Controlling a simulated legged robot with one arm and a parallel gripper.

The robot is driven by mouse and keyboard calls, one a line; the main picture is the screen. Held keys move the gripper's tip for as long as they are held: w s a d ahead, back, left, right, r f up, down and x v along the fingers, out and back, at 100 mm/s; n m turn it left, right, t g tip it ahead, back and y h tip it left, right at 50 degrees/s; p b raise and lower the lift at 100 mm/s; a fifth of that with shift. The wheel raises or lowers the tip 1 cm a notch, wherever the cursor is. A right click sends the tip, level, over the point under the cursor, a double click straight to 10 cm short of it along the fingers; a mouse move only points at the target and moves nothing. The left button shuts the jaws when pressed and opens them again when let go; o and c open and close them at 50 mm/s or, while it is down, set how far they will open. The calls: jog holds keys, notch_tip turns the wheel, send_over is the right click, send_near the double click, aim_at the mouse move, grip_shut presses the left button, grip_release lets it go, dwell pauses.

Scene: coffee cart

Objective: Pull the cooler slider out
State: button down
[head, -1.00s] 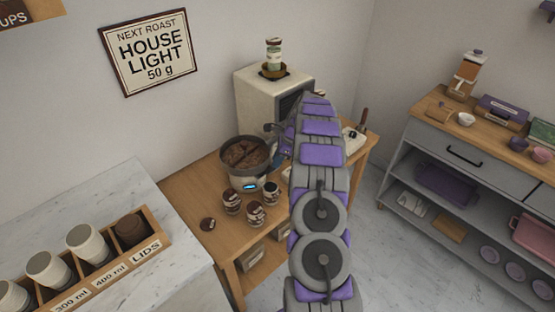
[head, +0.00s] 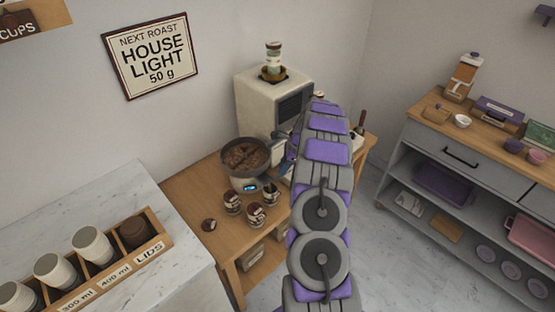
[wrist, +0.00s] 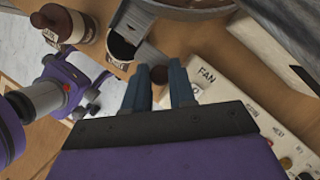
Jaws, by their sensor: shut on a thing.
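The cooler (head: 245,158) is a round dark pan of brown beans on a grey base with a small lit display. Its metal underside (wrist: 195,8) shows at the top of the wrist view. A grey slider (wrist: 150,52) reaches from it towards my gripper. My gripper (wrist: 160,82) is shut on a dark round knob (wrist: 158,74) at the slider's near end, with one finger on each side. In the head view my arm hides most of the gripper, and I cannot make out the slider there.
The white roaster (head: 262,105) is behind. A control panel marked FAN (wrist: 225,85) lies right of my fingers. The floor right of the table is clear.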

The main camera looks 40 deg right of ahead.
jog(key=shift+s+d+f, duration=0.1)
jog(key=shift+s+d, duration=0.25)
jog(key=shift+s, duration=0.3)
jog(key=c, duration=1.4)
grip_release()
jog(key=o, duration=0.3)
jog(key=shift+s+d, duration=0.2)
jog(key=shift+o, duration=0.8)
jog(key=shift+w, duration=0.1)
jog(key=p+v, duration=0.3)
jog(key=v, duration=1.4)
jog(key=shift+p, duration=0.4)
